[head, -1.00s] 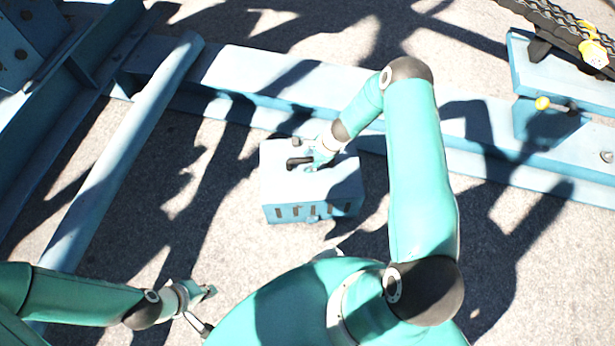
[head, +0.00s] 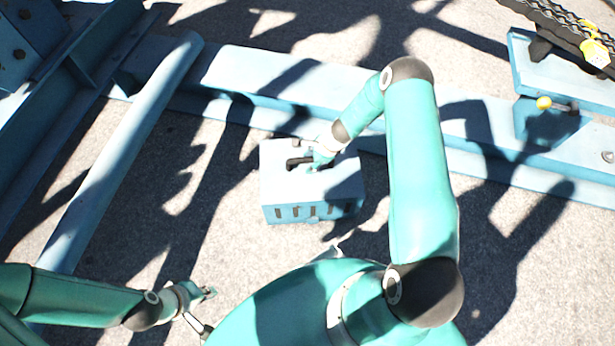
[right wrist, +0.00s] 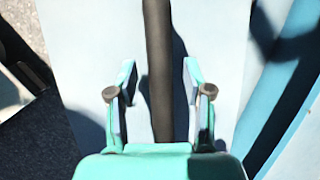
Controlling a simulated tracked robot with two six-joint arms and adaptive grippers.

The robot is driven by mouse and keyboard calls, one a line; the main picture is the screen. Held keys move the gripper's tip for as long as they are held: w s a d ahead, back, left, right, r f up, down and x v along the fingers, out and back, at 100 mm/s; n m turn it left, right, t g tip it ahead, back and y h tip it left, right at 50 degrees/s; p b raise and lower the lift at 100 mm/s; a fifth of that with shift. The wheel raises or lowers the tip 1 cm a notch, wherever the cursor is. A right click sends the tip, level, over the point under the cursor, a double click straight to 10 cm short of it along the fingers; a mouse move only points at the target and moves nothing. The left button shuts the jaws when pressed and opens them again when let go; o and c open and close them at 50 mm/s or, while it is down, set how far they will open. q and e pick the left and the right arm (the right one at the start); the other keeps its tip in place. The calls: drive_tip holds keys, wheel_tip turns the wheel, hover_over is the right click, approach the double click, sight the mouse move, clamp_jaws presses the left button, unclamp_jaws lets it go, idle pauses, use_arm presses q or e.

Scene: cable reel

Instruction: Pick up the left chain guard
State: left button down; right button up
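The left chain guard appears to be the blue box (head: 285,185) on the ground in the middle of the head view, with dark slots in its front side and a dark handle (head: 297,162) on top. My right gripper (head: 316,160) is at this handle. In the right wrist view the dark handle bar (right wrist: 158,60) runs between the two fingers of my right gripper (right wrist: 159,77), with a gap on each side. That gripper is open. My left gripper (head: 208,293) is low at the left, apart from the box; its finger opening is too small to tell.
A long blue beam (head: 240,72) lies behind the box. A blue tube (head: 120,150) slants along the left beside a larger blue frame (head: 95,65). At the far right is a blue stand (head: 545,85) with a chain (head: 560,22) and yellow parts. Bare ground lies left of the box.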

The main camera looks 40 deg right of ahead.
clamp_jaws()
drive_tip(key=shift+r, duration=0.1)
idle(0.4)
